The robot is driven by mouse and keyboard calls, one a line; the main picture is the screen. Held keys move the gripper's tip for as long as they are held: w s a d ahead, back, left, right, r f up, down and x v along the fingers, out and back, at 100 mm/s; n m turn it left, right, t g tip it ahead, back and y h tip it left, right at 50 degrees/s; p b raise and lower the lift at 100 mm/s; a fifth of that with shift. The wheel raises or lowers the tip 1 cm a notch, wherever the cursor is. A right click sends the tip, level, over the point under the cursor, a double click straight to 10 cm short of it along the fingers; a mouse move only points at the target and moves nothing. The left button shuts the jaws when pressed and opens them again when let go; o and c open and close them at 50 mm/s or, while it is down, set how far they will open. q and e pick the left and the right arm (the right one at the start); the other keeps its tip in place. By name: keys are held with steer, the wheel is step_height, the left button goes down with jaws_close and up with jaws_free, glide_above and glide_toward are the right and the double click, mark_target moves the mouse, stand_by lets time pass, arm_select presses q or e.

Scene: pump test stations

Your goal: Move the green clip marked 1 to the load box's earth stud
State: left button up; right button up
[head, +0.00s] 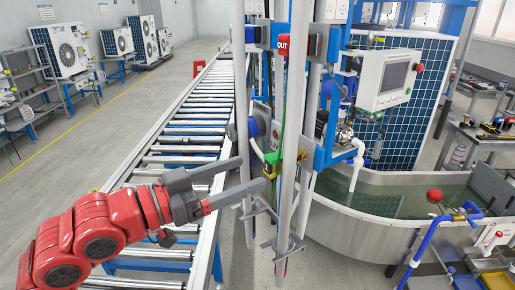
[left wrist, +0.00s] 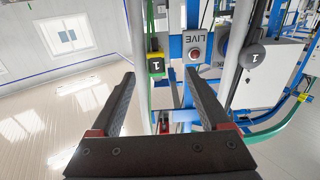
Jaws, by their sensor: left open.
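The green clip marked 1 (left wrist: 156,64) shows in the left wrist view as a green and yellow block with a dark face, on a green cable. In the head view its yellow and green body (head: 271,158) is by the pole frame. My left gripper (head: 253,174) is open beside it. In the left wrist view my left gripper (left wrist: 160,76) has its fingers either side of the clip in the picture, with no visible contact. I cannot make out the load box or its earth stud for certain. My right gripper is not in view.
A LIVE plate (left wrist: 195,47) with a red button and a grey round piece marked 1 (left wrist: 253,56) are close by. Upright grey poles (head: 295,120) stand at the gripper. A roller conveyor (head: 185,140) runs behind my left arm; a water tank (head: 350,215) stands right.

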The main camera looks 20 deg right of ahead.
mark_target(283, 161)
arm_select(q)
steer(key=shift+s+d, duration=0.2)
steer(key=shift+s, duration=0.05)
steer(key=shift+d, duration=0.1)
steer(key=shift+w+d+p, duration=0.25)
steer(key=shift+d+p, duration=0.1)
steer(key=shift+d, duration=0.25)
steer(key=x, duration=0.5)
steer(key=shift+d+f+p, duration=0.1)
steer(key=shift+d+p, duration=0.25)
steer(key=shift+x, duration=0.9)
steer(key=shift+w+b, duration=0.1)
steer(key=shift+b, duration=0.7)
